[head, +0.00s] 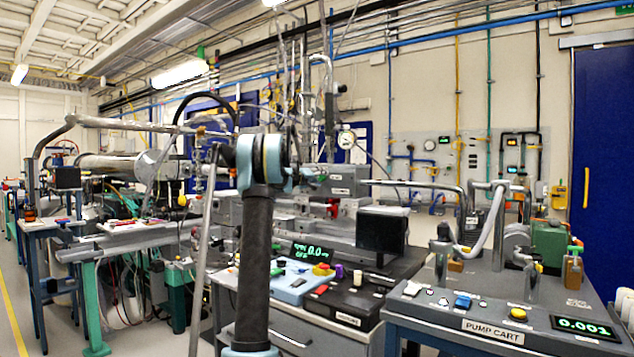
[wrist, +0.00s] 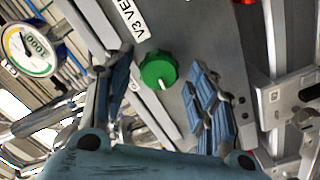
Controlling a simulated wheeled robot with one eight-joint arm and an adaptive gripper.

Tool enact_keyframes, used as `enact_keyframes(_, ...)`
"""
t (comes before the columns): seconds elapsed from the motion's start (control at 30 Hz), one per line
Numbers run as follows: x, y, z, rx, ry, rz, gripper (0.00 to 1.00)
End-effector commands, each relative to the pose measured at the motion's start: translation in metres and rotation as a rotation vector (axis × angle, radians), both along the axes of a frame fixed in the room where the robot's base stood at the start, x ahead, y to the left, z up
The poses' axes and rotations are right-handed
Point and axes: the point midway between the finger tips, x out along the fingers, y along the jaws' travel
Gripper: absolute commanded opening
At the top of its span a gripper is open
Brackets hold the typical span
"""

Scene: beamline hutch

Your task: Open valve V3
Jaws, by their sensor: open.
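The valve V3 knob (wrist: 158,70) is round and green with a white pointer mark. My gripper (wrist: 162,88) is open, one blue-padded finger on each side of the knob in the picture. The knob appears beyond the fingers, and I see no contact; the exact gap cannot be told. In the head view my arm blocks part of the bench, and I cannot make out the knob there.
A round dial gauge (wrist: 32,48) is at the wrist view's upper left, near pipes. Metal rails and brackets (wrist: 290,100) are at its right. In the head view, a pump cart (head: 495,332) stands at the right and a dark monitor (head: 382,230) stands on the bench.

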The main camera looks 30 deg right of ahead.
Motion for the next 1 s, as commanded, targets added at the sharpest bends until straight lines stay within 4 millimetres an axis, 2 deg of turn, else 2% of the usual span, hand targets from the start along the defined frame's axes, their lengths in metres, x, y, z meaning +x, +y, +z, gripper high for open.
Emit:
enact_keyframes(0.33,0.0012,-0.0024,0.0,0.0,0.0,0.0,0.53)
enact_keyframes(0.53,0.0013,-0.0023,0.0,0.0,0.0,0.001,0.08)
enact_keyframes(1.0,0.0026,-0.0013,-0.0006,-0.025,0.062,0.003,0.07)
